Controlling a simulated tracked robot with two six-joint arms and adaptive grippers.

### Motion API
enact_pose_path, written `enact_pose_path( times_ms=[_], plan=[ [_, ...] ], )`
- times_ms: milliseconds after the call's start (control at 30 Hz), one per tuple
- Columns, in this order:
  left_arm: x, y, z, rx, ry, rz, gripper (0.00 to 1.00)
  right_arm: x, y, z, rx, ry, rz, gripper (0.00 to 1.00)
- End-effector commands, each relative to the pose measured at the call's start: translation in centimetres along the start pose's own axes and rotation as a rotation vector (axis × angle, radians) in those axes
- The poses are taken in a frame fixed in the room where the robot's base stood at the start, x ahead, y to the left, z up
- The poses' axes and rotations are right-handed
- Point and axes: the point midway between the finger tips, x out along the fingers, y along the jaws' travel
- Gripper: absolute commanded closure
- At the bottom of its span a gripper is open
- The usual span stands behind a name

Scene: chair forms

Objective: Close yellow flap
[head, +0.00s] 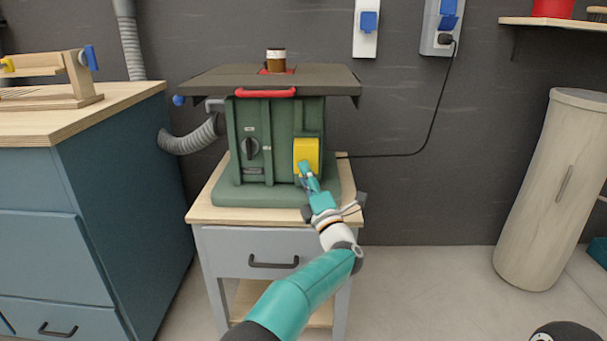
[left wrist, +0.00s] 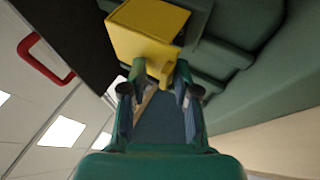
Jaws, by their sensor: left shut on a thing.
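The yellow flap (head: 306,150) is on the lower right of the front of the green machine (head: 275,130). My left gripper (head: 304,169) touches the lower part of the flap in the head view. In the left wrist view the yellow flap (left wrist: 148,30) shows as a box-like cover with a small tab at its lower edge. The fingers of my left gripper (left wrist: 160,84) are shut on this tab. From these views I cannot tell how far the flap stands from the machine's face. My right gripper is not in view.
The machine stands on a wooden-topped cabinet (head: 215,213) with a grey drawer. A blue cabinet (head: 120,200) is to the left, with a grey hose (head: 190,138) beside it. A black cable (head: 425,130) runs to a wall socket. A tilted wooden cylinder (head: 550,180) stands right.

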Motion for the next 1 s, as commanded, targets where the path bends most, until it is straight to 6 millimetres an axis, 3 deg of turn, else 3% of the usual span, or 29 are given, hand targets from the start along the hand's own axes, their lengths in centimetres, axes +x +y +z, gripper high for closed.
enact_pose_path(
  times_ms=[33,300,333,400,1000],
  plan=[
    [0.70,0.99,0.03,0.001,-0.007,0.012,1.00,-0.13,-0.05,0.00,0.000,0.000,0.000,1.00],
    [0.80,1.21,0.01,0.001,-0.006,0.015,1.00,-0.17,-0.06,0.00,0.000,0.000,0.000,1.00],
    [0.80,1.22,0.02,0.001,-0.006,0.015,0.65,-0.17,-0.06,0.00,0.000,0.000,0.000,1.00],
    [0.79,1.26,0.02,-0.001,-0.005,0.015,0.58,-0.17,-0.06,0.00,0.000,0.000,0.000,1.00],
    [0.09,0.65,0.29,-0.003,-0.009,0.006,0.58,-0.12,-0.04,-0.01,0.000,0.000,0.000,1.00]
  ],
)
